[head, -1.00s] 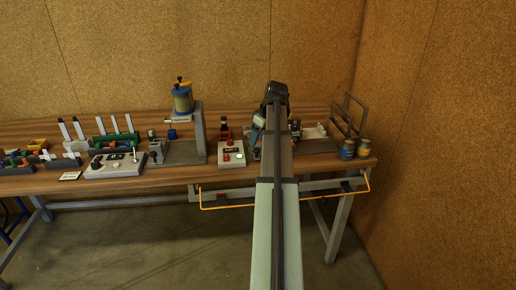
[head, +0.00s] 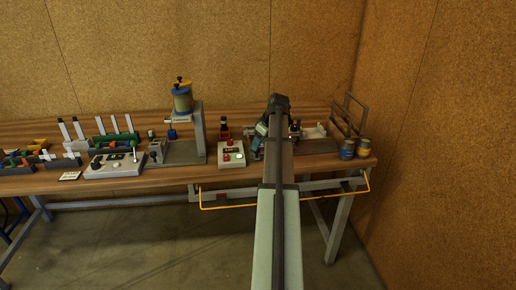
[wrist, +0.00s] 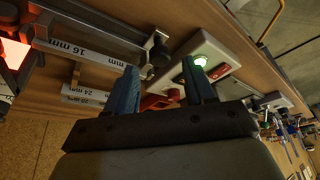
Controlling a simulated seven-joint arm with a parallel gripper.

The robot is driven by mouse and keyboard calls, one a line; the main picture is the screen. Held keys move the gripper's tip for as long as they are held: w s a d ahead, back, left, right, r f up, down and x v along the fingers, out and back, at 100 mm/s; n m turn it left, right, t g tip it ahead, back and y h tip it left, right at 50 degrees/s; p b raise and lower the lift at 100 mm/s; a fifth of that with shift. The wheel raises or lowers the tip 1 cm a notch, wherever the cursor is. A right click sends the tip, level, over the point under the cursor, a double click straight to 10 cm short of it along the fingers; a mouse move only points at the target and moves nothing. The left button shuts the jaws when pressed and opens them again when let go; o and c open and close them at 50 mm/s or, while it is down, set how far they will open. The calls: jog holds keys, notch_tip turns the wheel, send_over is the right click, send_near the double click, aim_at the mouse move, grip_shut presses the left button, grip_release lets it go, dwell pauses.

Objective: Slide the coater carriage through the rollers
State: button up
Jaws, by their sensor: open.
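In the wrist view, my gripper (wrist: 163,75) has its two blue fingers apart, with nothing visible between them. A dark round knob (wrist: 159,53) on a short stem shows just beyond the fingertips, by the end of a metal rail (wrist: 95,55) marked "16 mm". It may belong to the coater carriage, but I cannot tell. In the head view, my arm covers most of the coater. A dark part (head: 295,127) and a pale piece (head: 314,132) show to the right of the arm. The rollers are not clearly visible.
A control box (head: 231,154) with red and green buttons stands just left of my arm; its green button glows in the wrist view (wrist: 200,60). Two small tins (head: 355,149) and a dark rack (head: 348,115) stand at the right end. An orange rail (head: 240,208) runs along the bench front.

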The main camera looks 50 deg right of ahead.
jog(key=shift+x, duration=1.75)
grip_shut()
